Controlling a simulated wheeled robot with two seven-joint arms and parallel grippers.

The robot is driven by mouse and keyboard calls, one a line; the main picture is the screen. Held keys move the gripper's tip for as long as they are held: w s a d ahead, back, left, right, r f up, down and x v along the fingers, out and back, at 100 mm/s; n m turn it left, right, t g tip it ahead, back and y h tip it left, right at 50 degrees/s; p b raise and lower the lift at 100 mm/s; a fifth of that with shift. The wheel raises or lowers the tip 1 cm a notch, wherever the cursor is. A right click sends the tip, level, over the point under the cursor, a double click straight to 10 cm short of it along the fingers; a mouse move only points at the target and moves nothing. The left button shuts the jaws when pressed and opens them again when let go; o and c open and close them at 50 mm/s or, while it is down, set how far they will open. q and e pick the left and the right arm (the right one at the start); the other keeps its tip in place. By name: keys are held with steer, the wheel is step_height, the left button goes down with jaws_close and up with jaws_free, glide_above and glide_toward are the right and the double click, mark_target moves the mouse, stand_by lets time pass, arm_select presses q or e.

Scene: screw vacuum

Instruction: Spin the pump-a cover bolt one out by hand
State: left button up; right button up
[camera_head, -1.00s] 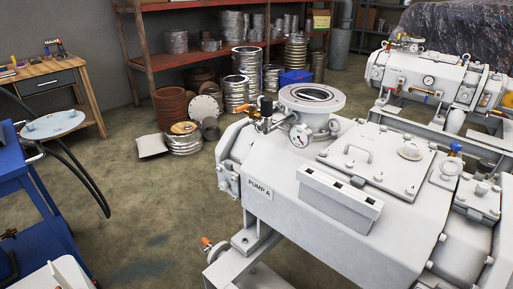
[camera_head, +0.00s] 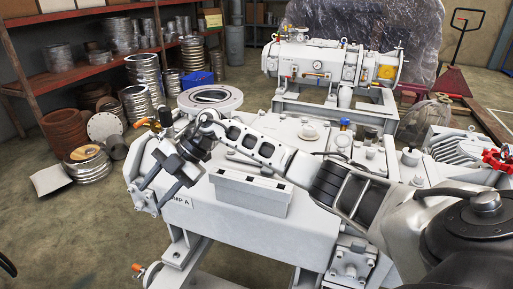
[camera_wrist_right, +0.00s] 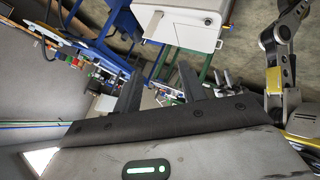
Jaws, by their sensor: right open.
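Pump A (camera_head: 200,215) is a pale grey machine with its name on the front. Its flat bolted top cover (camera_head: 285,128) is partly hidden behind my right arm. Small bolts show along the cover's far edge; I cannot tell which is bolt one. My right gripper (camera_head: 154,188) is in front of the pump's left end, apart from the cover, fingers pointing down-left. In the right wrist view its two dark fingers (camera_wrist_right: 160,92) stand apart with nothing gripped between them. The pump and cover bolts are not recognisable there. My left gripper is not in view.
A round flange port (camera_head: 210,97) rises at the pump's back left. A grey box-like block (camera_head: 250,195) sits on the front slope. A second pump (camera_head: 330,65) stands behind. A red shelf (camera_head: 60,85) holds metal parts.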

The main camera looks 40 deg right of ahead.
steer(key=s+d+r+m+g+h, duration=0.1)
steer(key=d+r+m+h, duration=0.5)
steer(key=d, duration=0.8)
steer(key=s+d+r+m+g+h, duration=0.1)
steer(key=s+d+r+m+h, duration=0.2)
steer(key=d+r, duration=0.8)
steer(key=shift+h, duration=0.4)
steer(key=d+f, duration=0.1)
steer(key=f, duration=0.4)
steer(key=w+d+f, duration=0.1)
steer(key=f, duration=1.1)
steer(key=shift+w+d+f, duration=0.2)
steer(key=shift+w+d, duration=0.05)
steer(key=shift+d, duration=0.15)
steer(key=shift+p, duration=0.3)
jaws_close()
